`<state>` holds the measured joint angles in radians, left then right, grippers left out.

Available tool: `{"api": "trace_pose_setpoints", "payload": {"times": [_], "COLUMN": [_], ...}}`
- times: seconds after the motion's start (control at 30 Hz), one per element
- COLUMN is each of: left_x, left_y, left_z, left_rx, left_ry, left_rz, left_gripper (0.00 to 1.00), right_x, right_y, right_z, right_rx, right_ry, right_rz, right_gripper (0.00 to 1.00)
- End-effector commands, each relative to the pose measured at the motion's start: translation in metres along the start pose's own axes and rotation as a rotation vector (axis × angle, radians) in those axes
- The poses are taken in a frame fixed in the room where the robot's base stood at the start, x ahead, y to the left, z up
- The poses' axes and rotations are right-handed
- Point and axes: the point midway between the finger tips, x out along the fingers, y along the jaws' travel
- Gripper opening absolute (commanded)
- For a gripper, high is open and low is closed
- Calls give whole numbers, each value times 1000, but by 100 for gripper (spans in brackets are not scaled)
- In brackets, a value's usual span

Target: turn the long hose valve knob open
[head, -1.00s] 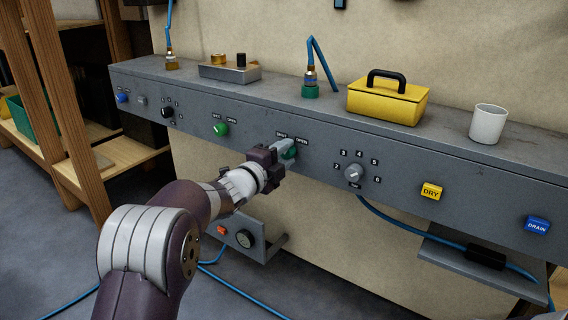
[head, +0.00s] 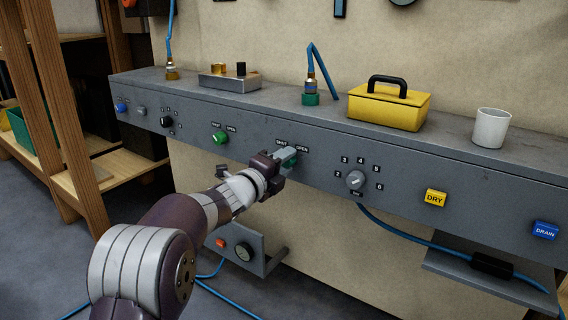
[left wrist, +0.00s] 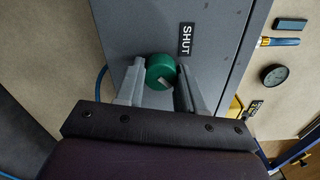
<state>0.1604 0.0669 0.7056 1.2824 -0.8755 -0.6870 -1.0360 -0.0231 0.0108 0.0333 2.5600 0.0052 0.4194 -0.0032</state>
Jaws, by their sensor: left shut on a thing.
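A green round knob (head: 291,159) sits on the front of the grey panel, under SHUT and OPEN labels. My left gripper (head: 285,158) is at this knob and hides part of it in the head view. In the left wrist view the green knob (left wrist: 160,70) lies between the two grey fingers (left wrist: 160,88), which are shut on it. A pale pointer mark shows on its face, tilted, beside the SHUT label (left wrist: 186,39). The OPEN label is not seen in the wrist view. Which hose this knob serves cannot be read. My right gripper is not in view.
A second green knob (head: 220,137) with SHUT and OPEN labels is to the left. A numbered dial (head: 355,180), DRY button (head: 435,197) and DRAIN button (head: 544,230) are to the right. A yellow box (head: 388,106) and white cup (head: 491,128) stand on the ledge.

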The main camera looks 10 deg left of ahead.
Motion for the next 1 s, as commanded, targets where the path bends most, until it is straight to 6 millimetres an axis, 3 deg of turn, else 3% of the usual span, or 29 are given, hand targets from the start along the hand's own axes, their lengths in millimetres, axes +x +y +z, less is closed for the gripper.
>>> {"api": "trace_pose_setpoints", "payload": {"times": [0.07, 0.1, 0.17, 0.57, 1.0], "left_x": [0, 0, 0, -9, -110], "left_y": [1, 1, 1, -2, -3], "left_z": [0, 0, 0, 1, 2], "left_rx": [1, 0, 0, 0, -1], "left_ry": [0, 0, 0, -1, -4], "left_rz": [3, 3, 2, 1, 3], "left_gripper": [7, 44, 63, 63, 63], "right_x": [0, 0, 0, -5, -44], "right_y": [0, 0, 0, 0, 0], "right_z": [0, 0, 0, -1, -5], "right_rx": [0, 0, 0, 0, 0], "right_ry": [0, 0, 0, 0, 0], "right_rz": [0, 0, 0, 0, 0], "right_gripper": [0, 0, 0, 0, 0]}}
